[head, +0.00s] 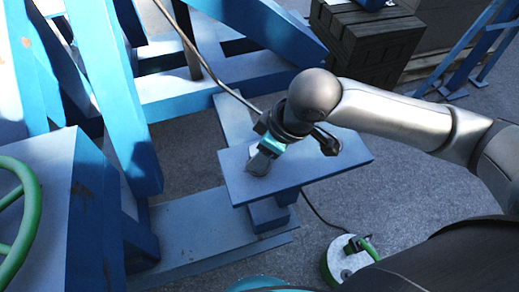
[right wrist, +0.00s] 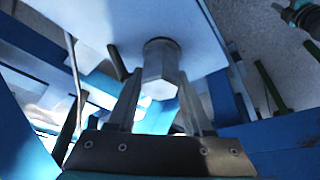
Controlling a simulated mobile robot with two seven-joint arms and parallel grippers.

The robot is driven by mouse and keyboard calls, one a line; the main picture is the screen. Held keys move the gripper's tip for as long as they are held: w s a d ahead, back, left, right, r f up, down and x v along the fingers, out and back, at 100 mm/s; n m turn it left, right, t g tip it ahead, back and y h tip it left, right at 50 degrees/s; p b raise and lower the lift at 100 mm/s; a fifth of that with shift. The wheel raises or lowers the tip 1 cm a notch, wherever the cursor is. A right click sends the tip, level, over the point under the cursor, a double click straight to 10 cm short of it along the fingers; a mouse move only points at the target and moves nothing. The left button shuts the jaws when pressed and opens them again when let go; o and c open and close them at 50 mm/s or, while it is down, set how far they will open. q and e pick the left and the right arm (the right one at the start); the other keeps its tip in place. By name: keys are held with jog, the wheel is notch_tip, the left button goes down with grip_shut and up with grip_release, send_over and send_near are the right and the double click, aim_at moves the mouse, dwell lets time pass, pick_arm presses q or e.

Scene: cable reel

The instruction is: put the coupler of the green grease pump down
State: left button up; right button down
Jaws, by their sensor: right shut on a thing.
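My right gripper (head: 263,160) reaches in from the right over a flat blue plate (head: 325,158) on a post. It is shut on a grey metal faceted cylinder, which looks like the coupler (right wrist: 160,68), seen between the fingers (right wrist: 160,100) in the right wrist view. The coupler's dark-ringed far end is close to the plate; I cannot tell whether it touches. The green grease pump (head: 345,259) stands on the floor below right of the plate. A thin dark hose (head: 316,210) runs from it up behind the plate. My left gripper is not in view.
A blue steel frame (head: 120,90) fills the left, with a green handwheel (head: 28,215) at its near side. A thin dark rod or cable (head: 190,45) slopes down toward my right wrist. Dark crates (head: 365,45) stand at the back. Grey floor is open right of the plate.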

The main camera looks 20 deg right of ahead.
jog(key=shift+c, duration=1.5)
grip_release()
jog(key=p+v, duration=0.4)
jog(key=v, duration=0.8)
jog(key=shift+s+r, duration=0.1)
